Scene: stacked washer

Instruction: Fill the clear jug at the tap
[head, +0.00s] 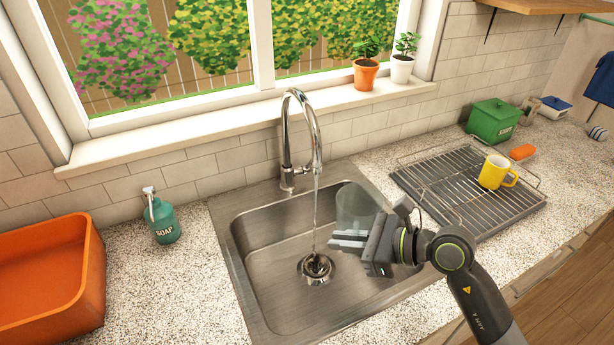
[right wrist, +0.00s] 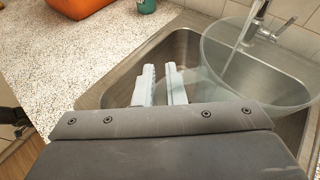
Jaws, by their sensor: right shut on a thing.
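The clear jug (head: 357,207) is over the right part of the sink, its mouth facing up. It also shows in the right wrist view (right wrist: 262,75). The chrome tap (head: 302,135) is running; its thin stream (head: 316,205) falls to the left of the jug toward the drain. My right gripper (head: 350,240) is shut on the jug at its near side; the clear part between the fingers is hard to make out. I cannot tell whether there is water in the jug. My left gripper is not in view.
The steel sink (head: 265,290) has raised edges around it. A dish rack (head: 450,195) with a yellow mug (head: 497,172) stands to the right. A soap bottle (head: 161,218) and an orange tub (head: 45,275) are on the left.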

